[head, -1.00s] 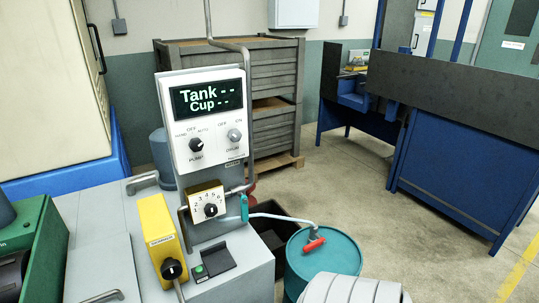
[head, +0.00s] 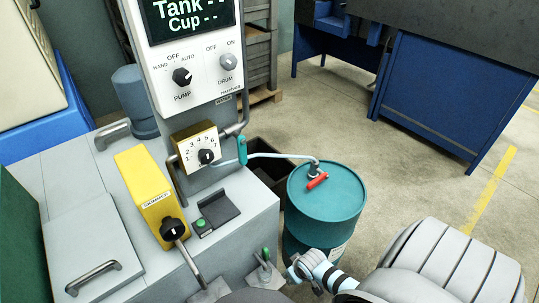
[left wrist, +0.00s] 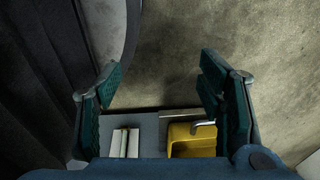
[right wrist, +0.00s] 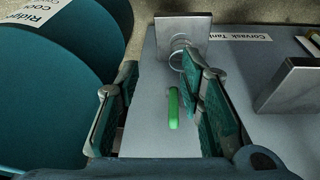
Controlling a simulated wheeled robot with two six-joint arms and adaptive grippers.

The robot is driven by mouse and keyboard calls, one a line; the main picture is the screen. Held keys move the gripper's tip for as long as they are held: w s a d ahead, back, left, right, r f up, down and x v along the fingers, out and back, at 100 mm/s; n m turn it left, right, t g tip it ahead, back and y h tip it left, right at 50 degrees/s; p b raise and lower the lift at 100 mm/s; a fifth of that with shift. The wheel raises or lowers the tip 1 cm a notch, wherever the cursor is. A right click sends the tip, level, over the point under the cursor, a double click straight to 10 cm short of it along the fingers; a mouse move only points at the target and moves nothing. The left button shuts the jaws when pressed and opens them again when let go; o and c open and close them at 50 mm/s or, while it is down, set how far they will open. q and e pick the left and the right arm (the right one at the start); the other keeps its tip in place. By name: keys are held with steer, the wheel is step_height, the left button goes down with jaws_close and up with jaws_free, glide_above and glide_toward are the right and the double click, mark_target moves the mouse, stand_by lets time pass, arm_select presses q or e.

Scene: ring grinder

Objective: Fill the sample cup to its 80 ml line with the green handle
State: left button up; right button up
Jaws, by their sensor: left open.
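The green handle (right wrist: 173,108) is a short bright upright bar in the right wrist view, between the spread fingers of my right gripper (right wrist: 160,74); I see no contact. A small green bar, likely the same handle, shows low in the head view (head: 266,254), just left of my right gripper (head: 300,268). A clear round rim (right wrist: 178,60) by a metal bracket may be the sample cup; its fill level cannot be read. The display (head: 190,14) reads "Tank - -" and "Cup - -". My left gripper (left wrist: 159,72) is open and empty, above the floor.
A teal drum (head: 326,200) with a red handle stands right of the grey tank (head: 95,222). The yellow skimmer (head: 150,190) and a dial box (head: 198,146) are on the tank. A metal bracket (right wrist: 290,85) stands right of the right gripper. A yellow bin (left wrist: 188,140) shows under the left gripper.

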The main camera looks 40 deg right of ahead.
steer(key=t+y+b, duration=0.1)
steer(key=b, duration=0.2)
glide_toward(266, 250)
steer(key=shift+n, duration=0.3)
steer(key=b+x, duration=0.2)
steer(key=x, duration=0.1)
steer(key=b+x, duration=0.2)
steer(key=x, duration=0.1)
steer(key=shift+s+b, duration=0.25)
steer(key=shift+b, duration=0.15)
steer(key=b+x, duration=0.2)
steer(key=x, duration=0.1)
steer(key=b+x, duration=0.1)
steer(key=x, duration=0.1)
steer(key=shift+w+f, duration=0.1)
steer(key=shift+w, duration=0.2)
arm_select(q)
step_height(266, 250, down, 12)
steer(key=w+a, duration=0.1)
steer(key=a, duration=0.1)
steer(key=shift+w+a+f+y, duration=0.15)
steer(key=shift+w+a+y, duration=0.15)
steer(key=shift+a, duration=0.1)
arm_select(e)
jaws_close()
